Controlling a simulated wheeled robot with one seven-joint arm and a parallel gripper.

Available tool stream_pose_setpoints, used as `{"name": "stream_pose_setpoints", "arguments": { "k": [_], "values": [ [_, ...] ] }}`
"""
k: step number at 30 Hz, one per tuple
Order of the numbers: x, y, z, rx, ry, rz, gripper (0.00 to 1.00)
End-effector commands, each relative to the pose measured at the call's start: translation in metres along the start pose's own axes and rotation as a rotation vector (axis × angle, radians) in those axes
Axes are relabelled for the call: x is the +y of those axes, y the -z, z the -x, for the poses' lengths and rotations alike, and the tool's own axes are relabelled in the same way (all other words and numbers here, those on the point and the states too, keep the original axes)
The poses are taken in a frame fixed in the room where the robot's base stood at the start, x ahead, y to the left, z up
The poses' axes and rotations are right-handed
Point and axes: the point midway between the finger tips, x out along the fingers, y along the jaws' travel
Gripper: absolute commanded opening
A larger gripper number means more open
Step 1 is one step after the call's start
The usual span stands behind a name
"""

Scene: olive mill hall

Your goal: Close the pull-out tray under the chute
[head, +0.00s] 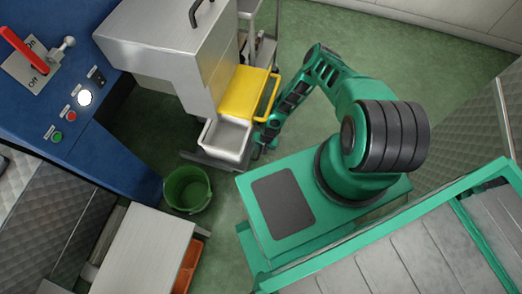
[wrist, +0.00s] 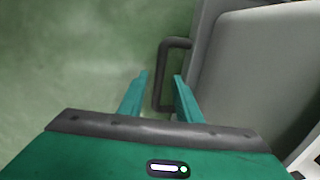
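The pull-out tray (head: 229,138) is a pale grey open box under the steel chute (head: 202,97), sticking out at its lower end. In the wrist view the grey tray (wrist: 262,75) fills the right side, with a dark loop handle (wrist: 161,80) on its near side. My gripper (head: 263,139) is low beside the tray's right side in the head view. In the wrist view its two green fingers (wrist: 161,78) are apart, and the handle's bar shows between them. I cannot tell whether they touch it. The tray handle is not clear in the head view.
A yellow panel with a bar handle (head: 248,92) sits just above the tray. A green bucket (head: 187,190) stands on the floor at lower left of it. A blue control console (head: 70,105) is at left, a grey-topped cabinet (head: 145,250) below. Green floor is open beyond my arm.

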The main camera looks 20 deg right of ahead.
Motion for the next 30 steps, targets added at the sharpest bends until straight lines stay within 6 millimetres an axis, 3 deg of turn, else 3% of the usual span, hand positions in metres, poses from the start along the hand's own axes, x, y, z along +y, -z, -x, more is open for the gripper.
{"name": "stream_pose_setpoints", "arguments": {
  "k": [10, 21, 30],
  "values": [
    [0.000, 0.000, 0.006, 0.000, 0.000, 0.001, 0.31],
    [0.000, 0.000, 0.055, -0.002, -0.001, 0.002, 0.31],
    [0.001, 0.000, 0.074, -0.001, -0.001, 0.000, 0.31]
  ]
}}
